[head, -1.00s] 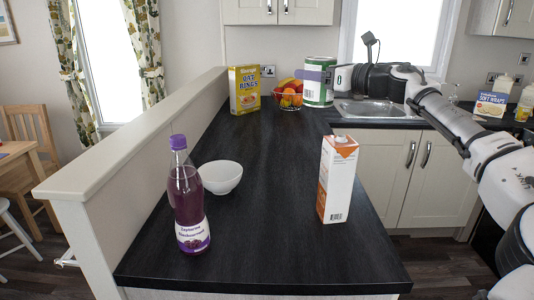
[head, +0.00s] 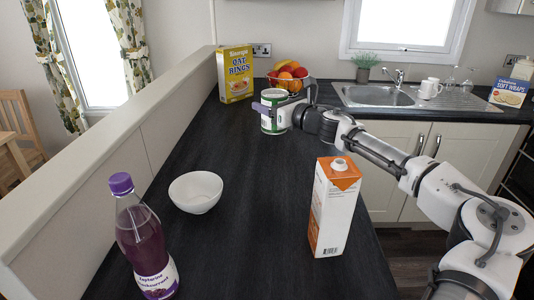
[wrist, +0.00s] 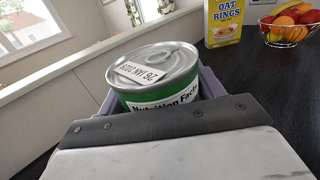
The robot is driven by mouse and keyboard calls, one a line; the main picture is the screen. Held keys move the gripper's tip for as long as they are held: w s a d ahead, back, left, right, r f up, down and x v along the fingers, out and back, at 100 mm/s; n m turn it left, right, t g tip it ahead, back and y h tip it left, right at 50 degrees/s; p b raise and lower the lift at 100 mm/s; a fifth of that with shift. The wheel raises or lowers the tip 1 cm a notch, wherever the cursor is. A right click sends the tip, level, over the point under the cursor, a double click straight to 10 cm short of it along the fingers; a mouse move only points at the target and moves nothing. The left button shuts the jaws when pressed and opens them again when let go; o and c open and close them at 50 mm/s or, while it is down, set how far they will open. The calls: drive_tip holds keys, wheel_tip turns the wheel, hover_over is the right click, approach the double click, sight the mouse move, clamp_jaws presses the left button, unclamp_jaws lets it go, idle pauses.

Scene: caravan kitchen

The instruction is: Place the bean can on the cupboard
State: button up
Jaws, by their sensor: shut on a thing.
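The bean can (head: 272,112) is a green and white tin with a silver lid. My gripper (head: 274,108) is shut on it, in front of the fruit bowl in the head view. In the wrist view the can (wrist: 165,82) stands upright between the purple fingers, with its date label and nutrition panel showing. I cannot tell whether its base touches the black worktop (head: 240,190). A cupboard (head: 390,150) with pale doors stands under the sink; its upper side is part of the dark counter. The wall cupboard seen earlier is out of view, apart from a corner at top right (head: 512,6).
An orange and white carton (head: 334,207) stands near my arm. A white bowl (head: 196,192) and a purple bottle (head: 146,240) stand at left. An oat rings box (head: 235,74) and fruit bowl (head: 290,80) are at the back. The middle of the worktop is clear.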

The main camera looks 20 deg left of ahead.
wheel_tip(320, 180, down, 14)
drive_tip(key=p, duration=0.3)
drive_tip(key=shift+f, duration=0.55)
drive_tip(key=shift+f, duration=0.25)
drive_tip(key=o, duration=1.4)
drive_tip(key=shift+o, duration=0.2)
drive_tip(key=shift+r, duration=0.15)
